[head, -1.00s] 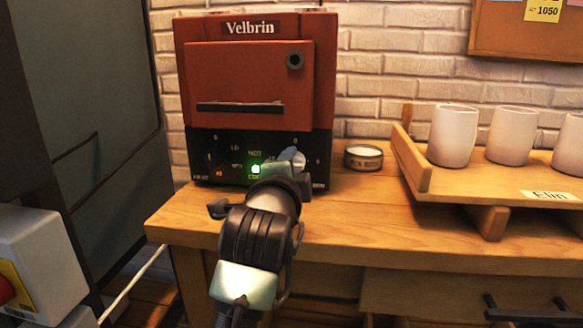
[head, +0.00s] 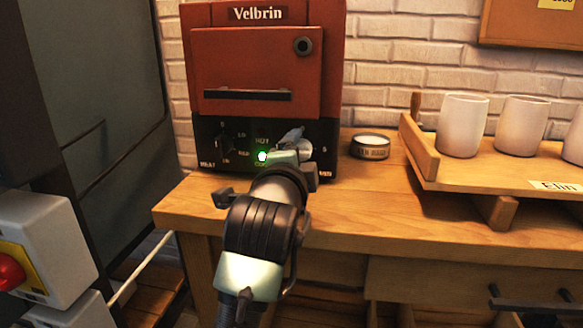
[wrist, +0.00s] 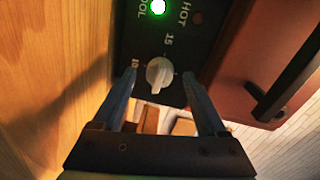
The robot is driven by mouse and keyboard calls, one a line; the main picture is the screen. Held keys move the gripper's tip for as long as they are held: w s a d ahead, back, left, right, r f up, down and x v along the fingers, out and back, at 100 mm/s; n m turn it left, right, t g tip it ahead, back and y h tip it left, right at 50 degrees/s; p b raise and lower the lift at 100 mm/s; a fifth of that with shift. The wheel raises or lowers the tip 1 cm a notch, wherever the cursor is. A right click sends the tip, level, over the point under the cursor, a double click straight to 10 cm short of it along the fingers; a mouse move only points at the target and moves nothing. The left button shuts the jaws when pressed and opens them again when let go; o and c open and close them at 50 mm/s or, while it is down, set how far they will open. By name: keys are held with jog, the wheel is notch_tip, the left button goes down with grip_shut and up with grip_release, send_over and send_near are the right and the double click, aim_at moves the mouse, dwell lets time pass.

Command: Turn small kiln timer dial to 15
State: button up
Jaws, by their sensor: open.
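The small kiln (head: 222,72) is a red-brown box marked Velbrin with a black control panel (head: 210,135) below its shut door. The pale round timer dial (wrist: 159,73) sits on the panel at the right; the wrist view shows the number 15 printed beside it and part of another number at left. My gripper (wrist: 159,76) is open, with one fingertip on each side of the dial in the wrist view and no visible contact. In the head view my gripper (head: 298,142) covers much of the dial.
A green light (head: 262,156) glows on the panel, left of my gripper. A dark dial (head: 225,142) is further left. A small round tin (head: 370,147) stands right of the kiln. A wooden tray (head: 480,167) with white cups is further right. The bench front is clear.

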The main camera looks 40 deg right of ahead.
jog(key=f+p+v, duration=0.1)
jog(key=v, duration=1.1)
jog(key=shift+a+r, duration=0.15)
jog(key=shift+r, duration=0.3)
jog(key=a+r+n+t+y, duration=0.1)
jog(key=a+r+n+t, duration=0.8)
jog(key=r, duration=0.5)
jog(key=s+a+r+n+t+y, duration=0.35)
jog(key=a+n+y, duration=0.25)
jog(key=a+n, duration=0.2)
jog(key=s+a+r+n+t+y, duration=0.2)
jog(key=a+r+n+t+y, duration=0.25)
jog(key=a+n, duration=0.35)
notch_tip(320, 180, up, 37)
jog(key=n+y+p, duration=0.1)
jog(key=p, duration=3.5)
jog(key=shift+a+f+g, duration=0.15)
jog(key=shift+a+g, duration=0.2)
jog(key=shift+g, duration=0.05)
jog(key=shift+f, duration=0.15)
